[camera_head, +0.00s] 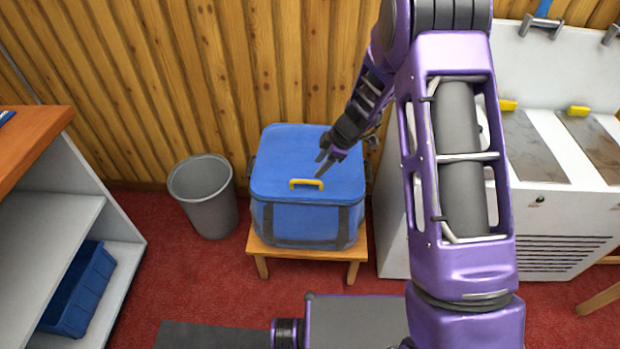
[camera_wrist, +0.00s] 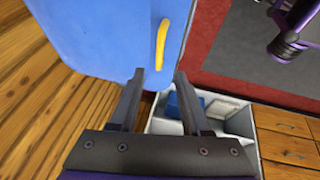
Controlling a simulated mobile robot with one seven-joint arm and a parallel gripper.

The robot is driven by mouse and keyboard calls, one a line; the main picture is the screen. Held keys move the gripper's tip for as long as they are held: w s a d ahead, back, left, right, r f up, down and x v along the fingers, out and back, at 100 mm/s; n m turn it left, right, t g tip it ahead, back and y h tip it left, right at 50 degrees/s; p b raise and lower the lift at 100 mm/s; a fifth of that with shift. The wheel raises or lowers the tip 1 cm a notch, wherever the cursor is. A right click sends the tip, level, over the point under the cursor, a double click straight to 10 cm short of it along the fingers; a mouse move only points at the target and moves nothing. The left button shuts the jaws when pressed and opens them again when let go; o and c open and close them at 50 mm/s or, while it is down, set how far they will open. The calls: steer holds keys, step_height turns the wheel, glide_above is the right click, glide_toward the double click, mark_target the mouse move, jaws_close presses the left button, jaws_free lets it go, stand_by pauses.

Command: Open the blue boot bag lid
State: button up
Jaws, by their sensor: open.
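The blue boot bag (camera_head: 305,220) stands on a small wooden stool (camera_head: 265,248). Its flat blue lid (camera_head: 290,155) looks closed, with a yellow handle (camera_head: 306,184) at the front edge. My gripper (camera_head: 323,165) is over the right part of the lid, close behind and right of the handle. In the wrist view the lid (camera_wrist: 105,30) fills the upper left and the yellow handle (camera_wrist: 161,45) lies just ahead of my gripper (camera_wrist: 160,80). The jaws are open with nothing between them. I cannot tell the exact gap between fingertips and handle.
A grey bin (camera_head: 205,195) stands left of the bag. A white cabinet (camera_head: 550,220) with yellow-handled lids is at the right. A shelf unit (camera_head: 70,200) holding a blue crate (camera_head: 85,290) is at the left.

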mark_target(307, 181)
steer(key=x, duration=0.8)
steer(key=shift+f, duration=0.15)
jaws_close()
stand_by(1.1)
